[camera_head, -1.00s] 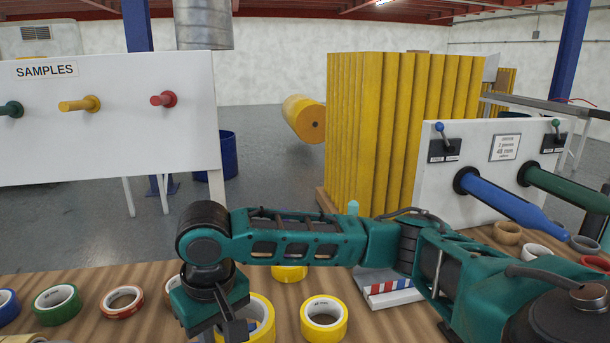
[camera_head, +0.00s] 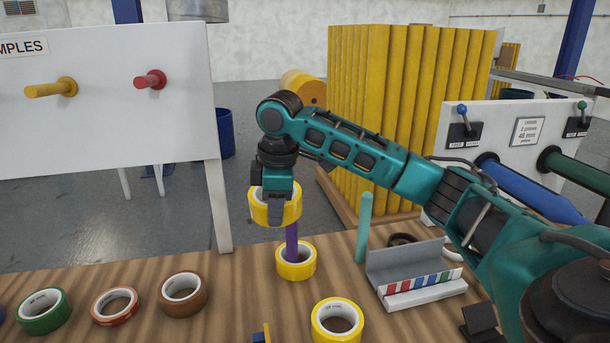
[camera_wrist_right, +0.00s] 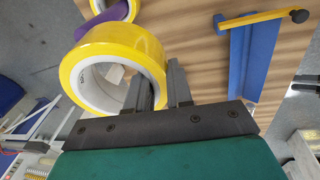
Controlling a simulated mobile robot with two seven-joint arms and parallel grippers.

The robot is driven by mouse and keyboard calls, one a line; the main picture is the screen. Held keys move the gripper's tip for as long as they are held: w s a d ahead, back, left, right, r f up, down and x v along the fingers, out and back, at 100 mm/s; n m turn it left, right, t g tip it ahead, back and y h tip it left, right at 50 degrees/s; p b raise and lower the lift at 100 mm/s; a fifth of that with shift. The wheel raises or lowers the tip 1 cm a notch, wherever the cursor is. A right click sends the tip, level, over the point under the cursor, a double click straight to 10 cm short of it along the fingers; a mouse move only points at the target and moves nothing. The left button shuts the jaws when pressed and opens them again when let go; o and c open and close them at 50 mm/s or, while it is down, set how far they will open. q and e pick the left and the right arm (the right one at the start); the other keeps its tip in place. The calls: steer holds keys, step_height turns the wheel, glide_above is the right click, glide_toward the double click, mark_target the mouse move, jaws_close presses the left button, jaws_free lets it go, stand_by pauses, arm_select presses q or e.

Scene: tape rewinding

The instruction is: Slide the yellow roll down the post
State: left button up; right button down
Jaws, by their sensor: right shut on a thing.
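My right gripper (camera_head: 275,212) is shut on the wall of a yellow roll (camera_head: 264,208) and holds it up above the table; the roll also shows in the right wrist view (camera_wrist_right: 150,55), one finger inside its hole. The purple post (camera_head: 292,243) stands upright with another yellow roll (camera_head: 296,268) around its foot. The held roll is at the height of the post's upper end, slightly left of it in the head view. The post's tip is hidden, and I cannot tell whether it enters the held roll's hole. My left gripper is not in view.
A loose yellow roll (camera_head: 337,325) lies at the front. Brown (camera_head: 184,295), red (camera_head: 115,306) and green (camera_head: 45,312) rolls lie to the left. A teal post (camera_head: 364,230) and a grey tray (camera_head: 390,268) stand right of the purple post.

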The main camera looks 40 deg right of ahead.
steer(key=d+r+n, duration=0.4)
steer(key=d+n, duration=0.2)
steer(key=d, duration=0.2)
step_height(320, 180, down, 15)
steer(key=shift+w+d+b, duration=0.15)
steer(key=shift+w+b, duration=0.25)
steer(key=shift+b, duration=0.05)
stand_by(0.5)
steer(key=c, duration=0.9)
jaws_free()
steer(key=shift+c, duration=0.2)
step_height(320, 180, up, 13)
steer(key=s+p, duration=0.1)
steer(key=s, duration=0.1)
steer(key=shift+s+d, duration=0.15)
steer(key=shift+d, duration=0.05)
steer(key=shift+f, duration=0.15)
